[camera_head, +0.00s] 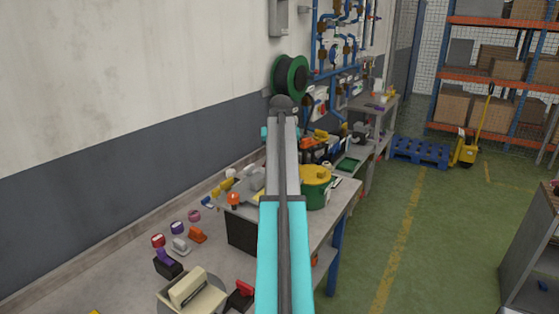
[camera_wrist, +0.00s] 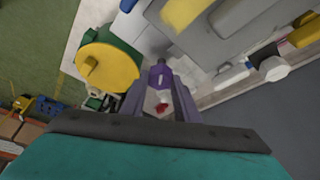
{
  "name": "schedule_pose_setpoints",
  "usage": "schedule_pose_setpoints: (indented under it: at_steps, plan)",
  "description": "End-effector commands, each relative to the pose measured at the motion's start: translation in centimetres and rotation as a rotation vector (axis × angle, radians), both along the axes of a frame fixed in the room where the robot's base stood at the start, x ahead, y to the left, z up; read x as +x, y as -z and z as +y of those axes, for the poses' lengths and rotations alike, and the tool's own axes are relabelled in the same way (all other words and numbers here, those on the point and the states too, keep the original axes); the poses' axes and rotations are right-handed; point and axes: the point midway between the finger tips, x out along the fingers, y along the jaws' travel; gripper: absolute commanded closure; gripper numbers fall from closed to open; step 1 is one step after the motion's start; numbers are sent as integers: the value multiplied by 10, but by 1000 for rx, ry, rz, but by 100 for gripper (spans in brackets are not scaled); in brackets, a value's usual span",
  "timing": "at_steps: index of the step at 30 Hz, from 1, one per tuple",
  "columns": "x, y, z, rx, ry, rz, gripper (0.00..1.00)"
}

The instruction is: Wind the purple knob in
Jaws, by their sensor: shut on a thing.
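The jaws are closed on the knob. A small red part (camera_wrist: 162,106) shows between the fingers, nearer the camera than the purple. The knob's base and the depth of its thread are hard to make out. In the head view my outstretched arm covers the gripper and the knob it holds.
A green pot with a yellow lid (camera_wrist: 108,68) stands close left of the fingers; it also shows in the head view (camera_head: 316,194). A grey block (camera_wrist: 235,30) lies close on the right. Small coloured fittings and a purple lever (camera_head: 165,257) sit on the near bench.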

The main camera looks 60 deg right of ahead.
Motion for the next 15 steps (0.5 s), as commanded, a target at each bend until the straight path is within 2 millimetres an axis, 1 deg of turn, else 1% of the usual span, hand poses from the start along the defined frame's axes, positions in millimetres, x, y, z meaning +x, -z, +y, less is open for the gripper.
schedule_pose_setpoints:
  at_steps: [4,15]
  plan:
    - [0,0,0,1,27,1,94]
    - [0,0,0,1,34,1,94]
